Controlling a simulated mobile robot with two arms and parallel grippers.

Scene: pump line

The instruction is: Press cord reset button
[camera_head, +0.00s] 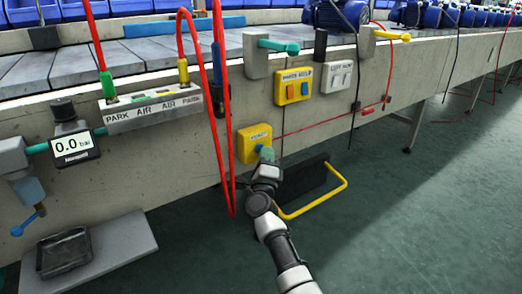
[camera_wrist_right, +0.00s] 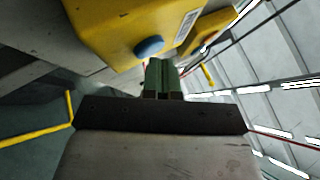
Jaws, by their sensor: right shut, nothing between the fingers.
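The cord reset box (camera_head: 253,139) is a yellow box with a label, mounted on the side of the grey conveyor frame. It shows large at the top of the right wrist view (camera_wrist_right: 115,25), with a round blue button (camera_wrist_right: 149,46) on its face. My right gripper (camera_head: 266,154) is at the lower right of the box, its teal fingers hiding the button in the head view. In the wrist view its green fingers (camera_wrist_right: 160,70) are shut and empty, their tips just below and right of the button. I cannot tell whether they touch it. My left gripper is not in view.
A yellow bar handle (camera_head: 315,196) sticks out right of my right arm. Red hoses (camera_head: 216,130) hang left of the box. A yellow two-button box (camera_head: 293,86) and a white switch box (camera_head: 336,77) are above. The floor to the right is clear.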

